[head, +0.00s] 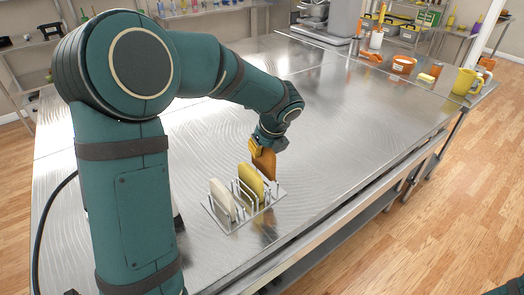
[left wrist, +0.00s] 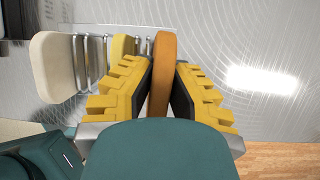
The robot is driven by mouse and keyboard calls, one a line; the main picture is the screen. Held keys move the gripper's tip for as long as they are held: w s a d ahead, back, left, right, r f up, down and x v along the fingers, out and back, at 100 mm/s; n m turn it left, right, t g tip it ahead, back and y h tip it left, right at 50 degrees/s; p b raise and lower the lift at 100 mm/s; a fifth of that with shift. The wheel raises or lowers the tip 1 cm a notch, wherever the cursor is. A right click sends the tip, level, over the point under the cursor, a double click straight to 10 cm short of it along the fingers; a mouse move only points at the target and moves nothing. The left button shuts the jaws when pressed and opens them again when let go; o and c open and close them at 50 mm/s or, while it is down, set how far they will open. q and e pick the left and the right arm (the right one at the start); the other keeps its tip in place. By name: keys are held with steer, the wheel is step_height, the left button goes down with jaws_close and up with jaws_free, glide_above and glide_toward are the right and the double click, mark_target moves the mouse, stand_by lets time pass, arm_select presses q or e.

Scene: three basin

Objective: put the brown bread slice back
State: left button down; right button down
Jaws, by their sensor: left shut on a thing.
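The brown bread slice (head: 265,164) stands upright in my left gripper (head: 263,146), at the far right end of the wire rack (head: 232,225). In the left wrist view, the yellow fingers of the gripper (left wrist: 163,75) are shut on both faces of the brown slice (left wrist: 162,48). I cannot tell whether its lower edge sits in the rack's slot or just above it. A yellow slice (head: 250,181) and a white slice (head: 221,198) stand in the rack to its left. My right gripper is not in view.
The rack stands on a broad metal table (head: 330,130), near its front edge. The table right of the rack is clear.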

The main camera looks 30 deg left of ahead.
arm_select(q)
steer(key=shift+f, duration=0.15)
steer(key=shift+f, duration=0.45)
steer(key=shift+f, duration=0.1)
steer(key=c, duration=1.1)
jaws_free()
steer(key=shift+r, duration=0.6)
steer(key=p+v, duration=0.2)
steer(key=v, duration=1)
steer(key=shift+p, duration=0.3)
